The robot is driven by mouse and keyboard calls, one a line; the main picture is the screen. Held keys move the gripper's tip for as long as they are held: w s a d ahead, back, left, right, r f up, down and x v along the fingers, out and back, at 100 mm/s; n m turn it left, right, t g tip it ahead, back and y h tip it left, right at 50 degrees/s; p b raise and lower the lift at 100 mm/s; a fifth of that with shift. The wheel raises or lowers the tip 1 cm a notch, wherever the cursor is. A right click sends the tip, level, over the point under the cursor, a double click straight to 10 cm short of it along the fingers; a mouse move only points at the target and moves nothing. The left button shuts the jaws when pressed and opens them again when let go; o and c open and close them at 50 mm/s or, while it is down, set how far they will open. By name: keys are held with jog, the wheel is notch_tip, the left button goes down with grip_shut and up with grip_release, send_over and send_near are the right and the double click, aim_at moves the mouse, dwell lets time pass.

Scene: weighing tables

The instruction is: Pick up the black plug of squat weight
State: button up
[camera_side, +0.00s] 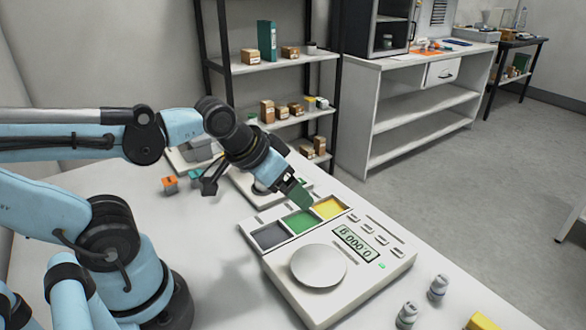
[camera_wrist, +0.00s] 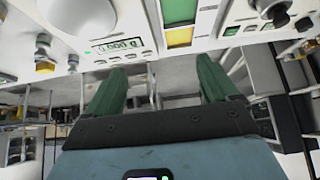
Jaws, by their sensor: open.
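My gripper (camera_side: 299,196) has green fingers and hangs tilted above the back edge of the scale, near its coloured squares. In the wrist view my gripper (camera_wrist: 161,72) has its fingers wide apart, with nothing between them. A dark knob-like object (camera_wrist: 274,11) is at the upper right of the wrist view, outside the fingers. It may be the black plug of the squat weight, but I cannot tell for sure. I cannot make out the plug in the side view; my wrist covers part of the area behind the scale.
The scale (camera_side: 392,272) has a round pan (camera_side: 318,265) and grey, green and yellow squares. Two small pale bottles (camera_side: 438,287) stand right of it, near a yellow block (camera_side: 482,322). An orange item (camera_side: 170,184) sits at the back left. Shelves (camera_side: 270,66) stand behind.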

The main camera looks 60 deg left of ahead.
jog(key=c, duration=0.5)
jog(key=shift+o, duration=0.2)
jog(key=w+a+r+n+g, duration=0.2)
jog(key=w+a+g, duration=0.15)
jog(key=a, duration=0.65)
jog(key=w+a+r+n+g, duration=0.15)
jog(key=a+g, duration=0.25)
jog(key=a, duration=0.5)
jog(key=shift+m+t, duration=0.25)
jog(key=shift+w+a+f, duration=0.1)
jog(key=shift+w+f, duration=0.05)
jog(key=shift+f, duration=2.7)
jog(key=shift+w+a+f, duration=0.1)
jog(key=shift+w+f, duration=0.05)
jog(key=shift+f, duration=2.7)
